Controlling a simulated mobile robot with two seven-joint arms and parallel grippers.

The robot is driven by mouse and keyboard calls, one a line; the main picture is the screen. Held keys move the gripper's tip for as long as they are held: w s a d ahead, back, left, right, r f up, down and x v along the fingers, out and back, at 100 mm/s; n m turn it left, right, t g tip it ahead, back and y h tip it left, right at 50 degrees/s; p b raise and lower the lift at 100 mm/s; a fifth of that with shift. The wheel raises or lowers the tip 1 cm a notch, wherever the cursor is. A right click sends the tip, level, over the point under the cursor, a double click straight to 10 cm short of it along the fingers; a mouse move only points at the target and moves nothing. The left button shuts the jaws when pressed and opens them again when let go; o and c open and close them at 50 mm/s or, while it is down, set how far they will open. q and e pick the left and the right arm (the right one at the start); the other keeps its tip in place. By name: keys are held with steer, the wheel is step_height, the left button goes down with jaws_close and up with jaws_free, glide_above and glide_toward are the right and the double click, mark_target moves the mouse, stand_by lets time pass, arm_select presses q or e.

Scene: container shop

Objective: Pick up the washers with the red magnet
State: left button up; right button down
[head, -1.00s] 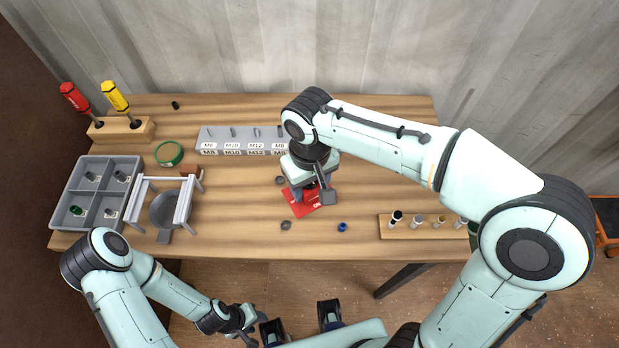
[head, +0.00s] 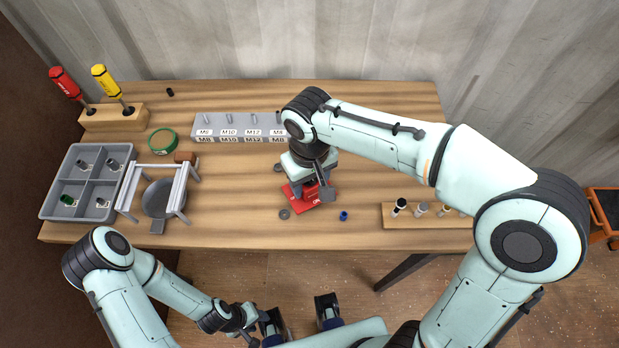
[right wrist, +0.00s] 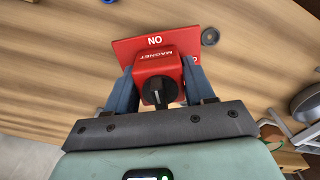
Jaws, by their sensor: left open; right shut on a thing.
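The red magnet (right wrist: 158,66), a block with a black knob and the word MAGNET, sits between the two fingers of my right gripper (right wrist: 160,84). My right gripper also shows in the head view (head: 311,186), shut on the magnet. A red plate with white lettering (right wrist: 128,46) lies under or just beyond the magnet; I cannot tell whether they touch. A grey washer (head: 284,213) lies on the table left of the plate, and another (head: 278,168) lies further back. One washer shows beside the plate in the wrist view (right wrist: 210,36). My left gripper (head: 250,322) is open and empty, off the table's front edge.
A small blue ring (head: 343,216) lies right of the plate. A wooden rack with posts (head: 391,219) stands at the right. A grey labelled block (head: 236,137) is behind. At the left are a divided grey tray (head: 48,208), white stand (head: 130,187), green ring (head: 162,141) and screwdriver holder (head: 112,121).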

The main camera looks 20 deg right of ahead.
steer(key=shift+r, duration=0.1)
steer(key=shift+r+p, duration=2.25)
steer(key=shift+r, duration=0.8)
steer(key=shift+r+p, duration=1)
steer(key=shift+r, duration=0.6)
steer(key=shift+r+p, duration=0.75)
steer(key=shift+r, duration=0.65)
arm_select(q)
steer(key=w+r, duration=0.6)
steer(key=r, duration=0.3)
steer(key=shift+w+r+t, duration=0.2)
steer(key=shift+r+t, duration=0.2)
arm_select(e)
steer(key=shift+f, duration=0.1)
arm_select(q)
steer(key=shift+s, duration=0.1)
arm_select(e)
steer(key=shift+s, duration=0.1)
steer(key=shift+a, duration=0.1)
arm_select(q)
steer(key=shift+w+r, duration=0.25)
steer(key=shift+w, duration=0.1)
arm_select(e)
steer(key=s+a, duration=0.1)
steer(key=a, duration=0.5)
steer(key=shift+a, duration=0.3)
